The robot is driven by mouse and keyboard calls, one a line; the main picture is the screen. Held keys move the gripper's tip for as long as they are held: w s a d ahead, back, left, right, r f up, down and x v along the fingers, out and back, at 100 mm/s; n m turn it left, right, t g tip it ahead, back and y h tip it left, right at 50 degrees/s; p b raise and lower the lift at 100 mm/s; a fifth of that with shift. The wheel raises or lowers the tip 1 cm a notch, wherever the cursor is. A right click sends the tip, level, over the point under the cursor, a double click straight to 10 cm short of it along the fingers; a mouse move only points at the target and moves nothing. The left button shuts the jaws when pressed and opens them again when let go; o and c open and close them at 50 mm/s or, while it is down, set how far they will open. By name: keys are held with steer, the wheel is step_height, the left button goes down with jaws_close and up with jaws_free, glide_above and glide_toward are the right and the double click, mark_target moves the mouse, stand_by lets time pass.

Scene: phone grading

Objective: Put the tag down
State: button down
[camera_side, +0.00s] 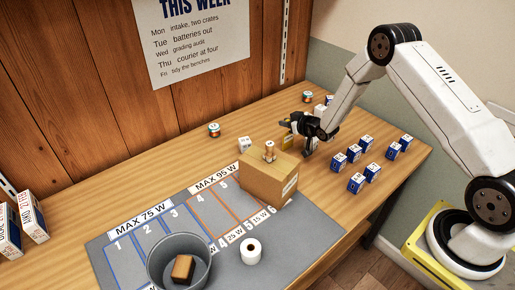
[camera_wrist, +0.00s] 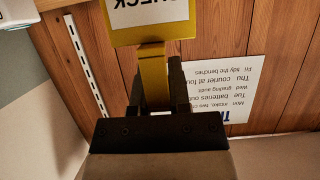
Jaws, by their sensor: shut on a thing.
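The tag is a yellow stand with a white panel and dark lettering, partly cut off and upside down in the wrist view (camera_wrist: 155,35). My gripper (camera_wrist: 150,80) is shut on its yellow stem. In the side view my gripper (camera_side: 297,122) is behind the cardboard box, over the back right of the bench. The yellow tag (camera_side: 287,143) shows small below the jaws, partly hidden by the box. I cannot tell whether its lower edge touches the bench.
A cardboard box (camera_side: 265,183) stands on the grey mat (camera_side: 110,250) with numbered lanes. A grey bucket (camera_side: 168,272) holds a brown block. A white roll (camera_side: 251,250) stands nearby. Several blue-and-white boxes (camera_side: 355,152) stand at right. A small can (camera_side: 214,130) stands behind; wood around it is bare.

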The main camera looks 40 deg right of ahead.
steer(key=c, duration=0.6)
jaws_free()
steer(key=shift+r, duration=0.15)
steer(key=shift+v, duration=6)
steer(key=s+a+r+g, duration=0.3)
steer(key=s+a, duration=0.1)
steer(key=s, duration=0.2)
steer(key=s+a+r+g, duration=0.3)
steer(key=s+a+g, duration=0.1)
steer(key=s, duration=0.3)
steer(key=s+a+r+g, duration=0.3)
steer(key=s+a, duration=0.2)
steer(key=s, duration=0.1)
steer(key=shift+s+g, duration=0.3)
steer(key=shift+g, duration=0.1)
